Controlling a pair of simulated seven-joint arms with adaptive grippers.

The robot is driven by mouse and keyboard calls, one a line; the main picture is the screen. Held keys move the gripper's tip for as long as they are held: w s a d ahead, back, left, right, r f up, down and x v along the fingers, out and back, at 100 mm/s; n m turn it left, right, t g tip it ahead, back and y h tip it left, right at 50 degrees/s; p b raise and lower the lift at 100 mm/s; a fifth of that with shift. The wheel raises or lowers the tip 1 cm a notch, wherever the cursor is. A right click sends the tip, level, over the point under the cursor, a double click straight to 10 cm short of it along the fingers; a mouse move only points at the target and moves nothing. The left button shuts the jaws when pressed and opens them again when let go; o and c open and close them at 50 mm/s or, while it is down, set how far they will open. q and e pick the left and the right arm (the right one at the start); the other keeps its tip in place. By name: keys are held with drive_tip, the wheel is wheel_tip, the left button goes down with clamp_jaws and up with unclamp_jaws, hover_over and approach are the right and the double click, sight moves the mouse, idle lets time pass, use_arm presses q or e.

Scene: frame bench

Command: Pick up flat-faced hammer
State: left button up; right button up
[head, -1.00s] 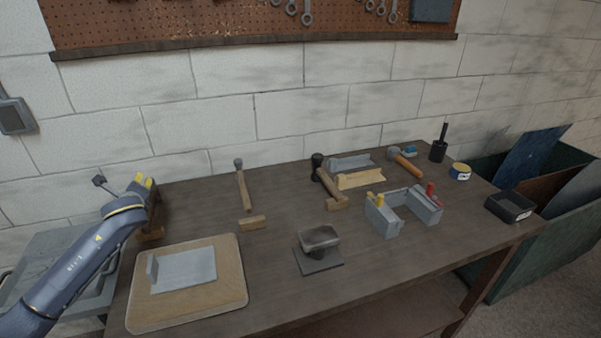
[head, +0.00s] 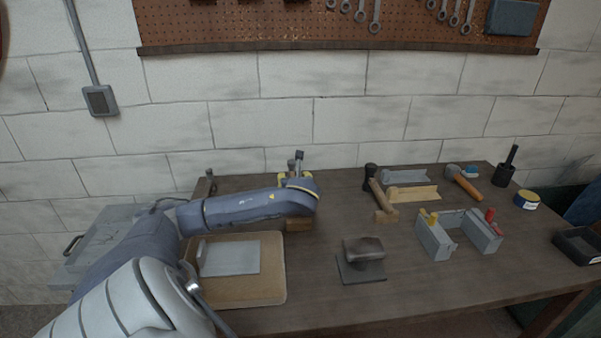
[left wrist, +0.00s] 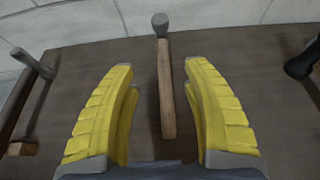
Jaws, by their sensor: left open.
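A hammer with a small grey head and a plain wooden handle (left wrist: 166,85) lies between the fingers of my left gripper in the left wrist view. Its head (left wrist: 160,22) is beyond the fingertips. In the head view my arm hides most of it. My left gripper (head: 296,178) is open, with yellow fingers on both sides of the handle, apart from it. Another grey-headed hammer (left wrist: 32,64) is at the left, and a black-headed one (head: 375,187) is to the right. An orange-handled hammer (head: 465,183) lies farther right. I cannot tell from the heads which is flat-faced.
Wooden blocks sit at the near handle ends, one (head: 299,225) below my gripper. A board with a metal plate (head: 268,290) lies at front left. A dark block on a plate (head: 362,262) and a grey frame (head: 438,243) stand to the right. A wall is behind.

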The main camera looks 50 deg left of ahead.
use_arm(q)
approach(292, 172)
drive_tip(key=x, duration=0.3)
drive_tip(key=shift+a, duration=0.3)
drive_tip(key=shift+x, duration=3.3)
drive_tip(key=shift+w+d, duration=0.1)
drive_tip(key=shift+c, duration=0.3)
clamp_jaws()
